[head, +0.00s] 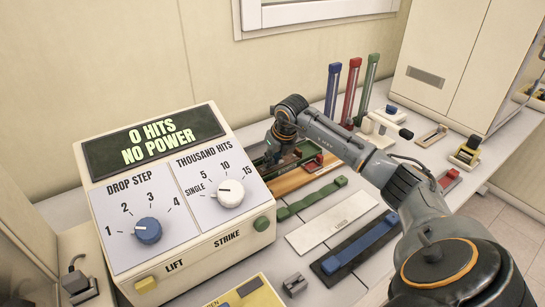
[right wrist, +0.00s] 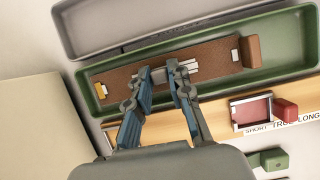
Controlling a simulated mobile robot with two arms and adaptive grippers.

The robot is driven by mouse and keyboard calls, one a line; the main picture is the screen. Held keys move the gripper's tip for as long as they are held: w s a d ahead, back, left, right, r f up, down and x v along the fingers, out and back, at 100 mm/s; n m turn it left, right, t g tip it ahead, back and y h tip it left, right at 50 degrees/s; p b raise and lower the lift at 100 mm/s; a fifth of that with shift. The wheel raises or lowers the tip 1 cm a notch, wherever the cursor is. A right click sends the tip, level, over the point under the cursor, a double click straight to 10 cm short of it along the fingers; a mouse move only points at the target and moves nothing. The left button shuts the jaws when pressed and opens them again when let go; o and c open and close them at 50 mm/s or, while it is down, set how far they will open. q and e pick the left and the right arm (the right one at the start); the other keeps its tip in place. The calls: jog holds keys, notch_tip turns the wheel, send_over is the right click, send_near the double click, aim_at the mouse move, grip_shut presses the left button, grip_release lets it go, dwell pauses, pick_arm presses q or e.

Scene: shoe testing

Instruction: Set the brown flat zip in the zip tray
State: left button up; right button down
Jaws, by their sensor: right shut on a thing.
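The brown flat zip (right wrist: 207,64) is a flat brown strip with a brown block at one end and silver metal at its middle. It lies lengthwise within the outline of a long green tray (right wrist: 292,57), which I take for the zip tray. My right gripper (right wrist: 163,74) is shut on the zip near the silver part, and its fingers hide some of it. I cannot tell whether the zip touches the tray floor. In the head view my right gripper (head: 283,150) is behind the machine's right edge, and the zip is mostly hidden. My left gripper is not in view.
A grey tray (right wrist: 135,48) lies beyond the green one. A wooden gauge board (right wrist: 215,117) with a red block (right wrist: 285,110) lies on the near side. The testing machine (head: 180,190) stands left of my right arm. Blue, red and green posts (head: 351,92) stand behind.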

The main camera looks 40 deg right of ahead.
jog(key=c, duration=1.2)
grip_release()
jog(key=b+v, duration=0.1)
jog(key=v, duration=1.1)
jog(key=shift+a+r+b, duration=0.1)
jog(key=shift+b, duration=0.25)
jog(key=shift+w, duration=0.1)
